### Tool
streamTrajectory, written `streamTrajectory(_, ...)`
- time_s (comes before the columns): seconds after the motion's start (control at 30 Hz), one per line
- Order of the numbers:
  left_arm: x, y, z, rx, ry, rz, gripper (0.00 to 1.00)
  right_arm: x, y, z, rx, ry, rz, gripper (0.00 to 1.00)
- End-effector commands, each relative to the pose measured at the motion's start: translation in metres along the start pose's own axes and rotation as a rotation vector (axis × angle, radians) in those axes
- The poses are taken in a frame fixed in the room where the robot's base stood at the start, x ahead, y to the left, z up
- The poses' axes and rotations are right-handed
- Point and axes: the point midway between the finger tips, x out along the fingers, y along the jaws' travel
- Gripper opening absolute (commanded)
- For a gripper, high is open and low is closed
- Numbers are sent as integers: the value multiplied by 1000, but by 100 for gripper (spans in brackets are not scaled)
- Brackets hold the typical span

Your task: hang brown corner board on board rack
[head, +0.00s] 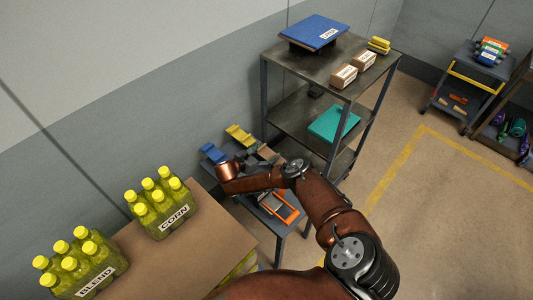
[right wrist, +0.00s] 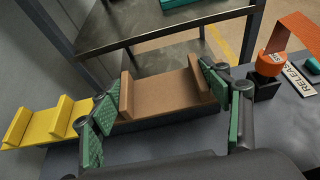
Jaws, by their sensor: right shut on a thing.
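The brown corner board (right wrist: 165,92), a channel shape with raised ends, lies between the green-padded fingers of my right gripper (right wrist: 166,90) in the right wrist view. The fingers are closed on its two ends. A dark strip runs under its near edge; I cannot tell whether the board rests on it. In the head view the board (head: 269,154) is small and partly hidden by my right gripper (head: 257,163), above a low dark table. A yellow corner board (right wrist: 45,122) sits left of it, with a blue one (head: 212,153) further left. My left gripper is out of view.
A metal shelf (head: 325,68) stands close behind, its posts near the gripper. An orange part with a RELEASE label (right wrist: 299,75) is to the right on the table. Bottle packs (head: 160,205) stand on a brown surface (head: 190,240) at lower left. Open floor lies right.

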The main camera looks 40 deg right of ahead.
Motion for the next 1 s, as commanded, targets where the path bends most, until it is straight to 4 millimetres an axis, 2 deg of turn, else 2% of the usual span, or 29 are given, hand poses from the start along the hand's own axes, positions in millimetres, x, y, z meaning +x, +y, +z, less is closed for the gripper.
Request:
streamTrajectory(0.73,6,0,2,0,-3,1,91,5,0,-11,1,-1,0,46)
streamTrajectory(0.77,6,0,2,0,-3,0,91,5,0,-11,1,-1,0,71)
streamTrajectory(1.0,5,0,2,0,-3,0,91,5,0,-11,1,0,0,87)
